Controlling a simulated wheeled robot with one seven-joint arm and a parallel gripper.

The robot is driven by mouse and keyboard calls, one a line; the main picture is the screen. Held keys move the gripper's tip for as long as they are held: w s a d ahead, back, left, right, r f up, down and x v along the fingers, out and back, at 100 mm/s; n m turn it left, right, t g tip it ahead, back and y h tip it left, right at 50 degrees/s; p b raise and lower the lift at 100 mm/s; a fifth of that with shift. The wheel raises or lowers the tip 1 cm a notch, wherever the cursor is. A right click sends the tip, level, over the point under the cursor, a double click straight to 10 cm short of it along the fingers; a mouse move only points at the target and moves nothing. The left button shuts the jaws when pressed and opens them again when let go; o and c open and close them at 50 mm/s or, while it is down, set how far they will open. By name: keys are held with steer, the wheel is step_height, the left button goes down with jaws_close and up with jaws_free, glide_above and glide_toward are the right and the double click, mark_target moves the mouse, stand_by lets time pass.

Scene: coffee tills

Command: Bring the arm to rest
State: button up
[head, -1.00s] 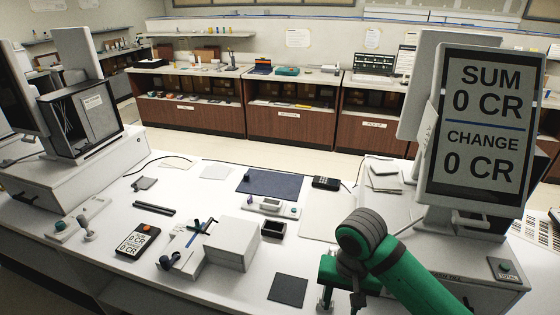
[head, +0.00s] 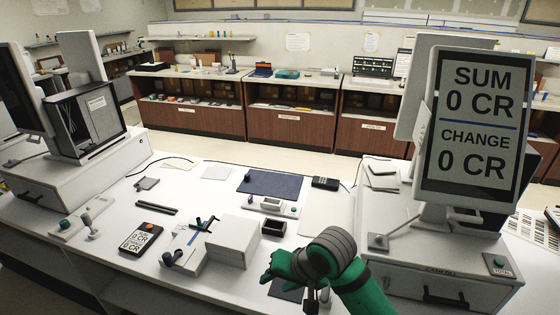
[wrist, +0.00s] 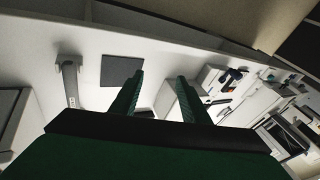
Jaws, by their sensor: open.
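My green arm reaches in from the lower right in the head view, with its dark grey wrist joint over the front of the white counter (head: 215,285). My gripper (wrist: 162,85) shows in the wrist view as two green fingers standing well apart, with nothing between them. The counter (wrist: 130,50) lies beyond the fingertips there. A dark square mat (head: 285,290) is partly hidden by my arm in the head view; a dark square (wrist: 122,71) also lies near the left finger in the wrist view.
A till with a screen (head: 470,125) reading "SUM 0 CR, CHANGE 0 CR" stands at right. A white box (head: 232,241), a handheld display (head: 141,239) and a blue mat (head: 270,184) lie on the counter. Another till (head: 85,120) stands at left. Cabinets (head: 290,120) line the back.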

steer(key=w+a+r+m+t+y, duration=0.25)
steer(key=a+t, duration=0.25)
steer(key=a, duration=0.3)
steer(key=w+a+r+m+t+y, duration=0.1)
steer(key=a+r+t+y, duration=0.15)
steer(key=a+t, duration=0.4)
steer(key=s+d+f+m+h, duration=0.1)
steer(key=s+d+f+h, duration=0.3)
steer(key=s+f, duration=0.5)
steer(key=s+d+f+m+h, duration=0.25)
steer(key=s+f+h, duration=0.35)
steer(key=s, duration=0.4)
steer(key=s+d+n, duration=0.4)
steer(key=s, duration=0.5)
steer(key=s+d+f+n, duration=0.1)
steer(key=s+d+n, duration=0.3)
steer(key=s, duration=0.6)
steer(key=shift+d+n, duration=0.25)
steer(key=shift+n, duration=0.05)
steer(key=shift+s, duration=0.1)
